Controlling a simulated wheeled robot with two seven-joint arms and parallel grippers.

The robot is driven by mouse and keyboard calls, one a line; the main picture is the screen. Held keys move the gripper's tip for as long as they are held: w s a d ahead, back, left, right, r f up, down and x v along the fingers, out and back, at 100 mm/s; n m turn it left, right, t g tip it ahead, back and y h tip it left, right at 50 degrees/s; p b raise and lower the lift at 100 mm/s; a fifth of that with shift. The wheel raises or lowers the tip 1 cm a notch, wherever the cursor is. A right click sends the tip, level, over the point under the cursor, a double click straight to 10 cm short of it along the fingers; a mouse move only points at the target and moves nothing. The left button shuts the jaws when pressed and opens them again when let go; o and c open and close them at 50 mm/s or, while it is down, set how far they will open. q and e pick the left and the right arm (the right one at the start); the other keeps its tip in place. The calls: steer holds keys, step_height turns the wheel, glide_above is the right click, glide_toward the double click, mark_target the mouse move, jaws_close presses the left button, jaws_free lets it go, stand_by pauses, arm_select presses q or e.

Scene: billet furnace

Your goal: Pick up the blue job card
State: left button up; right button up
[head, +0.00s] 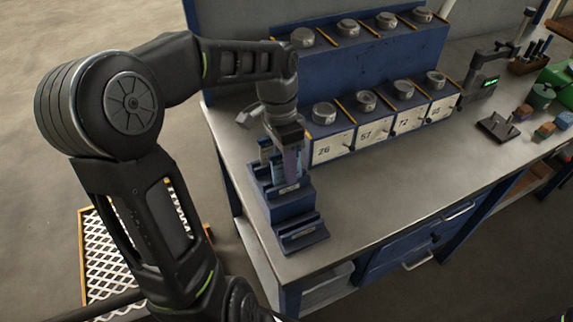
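A dark blue stepped card rack (301,238) stands at the left front corner of the metal workbench. In its upper slots are thin upright cards, and a blue one (278,168) shows just below my gripper. My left gripper (288,150) points down over the rack's back slots, right at the top of the cards. Its fingers are small and dark here, and I cannot tell whether they are open or closed on a card. My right gripper is not in view.
A blue two-tier stand (362,75) with metal cylinders and numbered white panels is close right of the rack. A display device (486,84), a dark plate (497,127) and small coloured blocks (545,130) lie farther right. The bench's front middle (400,185) is clear.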

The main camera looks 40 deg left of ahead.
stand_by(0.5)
arm_select(q)
jaws_close()
stand_by(0.3)
